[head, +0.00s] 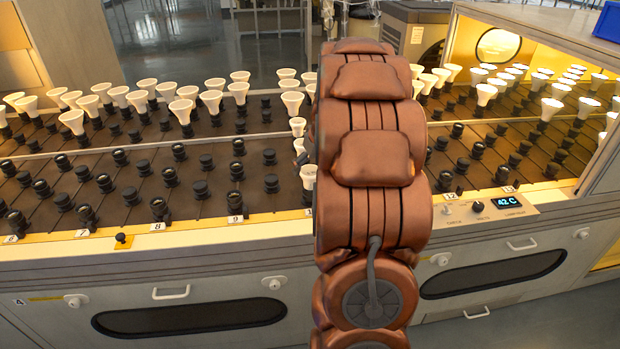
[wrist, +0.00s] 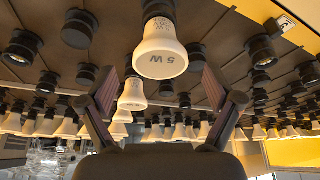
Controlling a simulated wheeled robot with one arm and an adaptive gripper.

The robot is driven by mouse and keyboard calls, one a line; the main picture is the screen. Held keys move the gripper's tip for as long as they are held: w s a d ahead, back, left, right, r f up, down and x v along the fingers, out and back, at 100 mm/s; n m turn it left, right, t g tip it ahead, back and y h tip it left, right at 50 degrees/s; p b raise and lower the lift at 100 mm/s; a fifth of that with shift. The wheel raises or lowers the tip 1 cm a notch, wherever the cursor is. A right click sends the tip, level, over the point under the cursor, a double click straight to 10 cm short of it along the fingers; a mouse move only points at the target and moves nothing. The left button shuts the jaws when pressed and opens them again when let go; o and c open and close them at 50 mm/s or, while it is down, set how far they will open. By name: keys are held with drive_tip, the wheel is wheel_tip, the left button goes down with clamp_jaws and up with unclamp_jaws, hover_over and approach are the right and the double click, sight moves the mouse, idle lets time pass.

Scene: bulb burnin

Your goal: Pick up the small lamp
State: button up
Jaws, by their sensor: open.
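The small lamp (wrist: 161,50), a white bulb with a wide round face marked "5W", shows upside down in the wrist view, seated in a black socket at the top. My gripper (wrist: 160,92) is open, its two dark fingers spread to the left and right of the lamp. I see no finger touching it. In the head view, a white lamp (head: 308,172) stands in the front row at the left edge of my arm, probably the same one.
The dark rack (head: 215,208) holds many black sockets, several empty in front, with white lamps in rows behind. Another lamp (wrist: 132,94) shows behind in the wrist view. A control panel with a display (head: 508,202) is on the right, and a lit enclosure (head: 600,160) stands beyond it.

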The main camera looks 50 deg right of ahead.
drive_tip(key=shift+x, duration=1.4)
drive_tip(key=c, duration=1.3)
